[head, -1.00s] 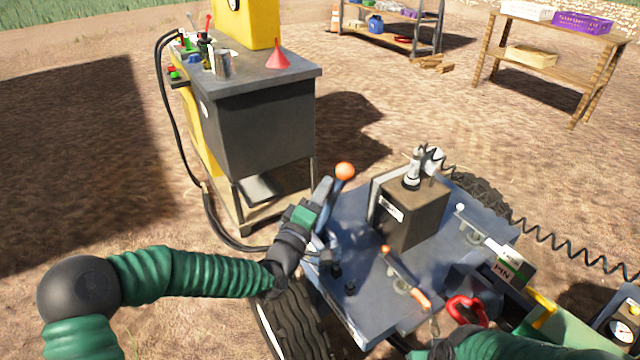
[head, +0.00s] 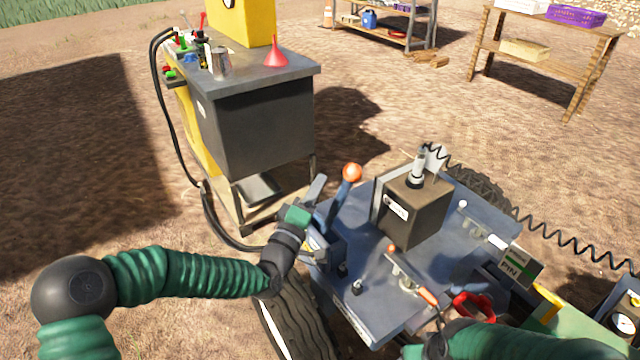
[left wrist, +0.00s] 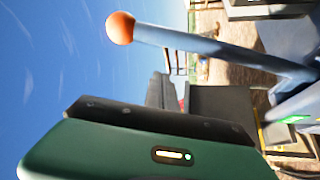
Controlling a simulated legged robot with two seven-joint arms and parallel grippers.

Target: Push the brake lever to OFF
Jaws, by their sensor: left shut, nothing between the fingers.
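The brake lever (head: 343,193) is a blue-grey shaft with an orange ball knob (head: 352,172), standing at the far left edge of the blue-grey deck. My left gripper (head: 318,186) is shut and empty, just left of the shaft, with a small gap visible between them. In the left wrist view the lever shaft (left wrist: 215,48) and orange knob (left wrist: 120,28) cross above my green gripper body. No OFF marking is legible. My right arm shows at the bottom right of the head view; its fingers are not clear.
A brown box (head: 415,213) stands on the deck right of the lever. A smaller orange-tipped lever (head: 410,275), a red part (head: 474,307) and a PIN sign (head: 519,267) are farther right. A workbench (head: 260,120) stands behind, and a tyre (head: 295,315) is below my left wrist.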

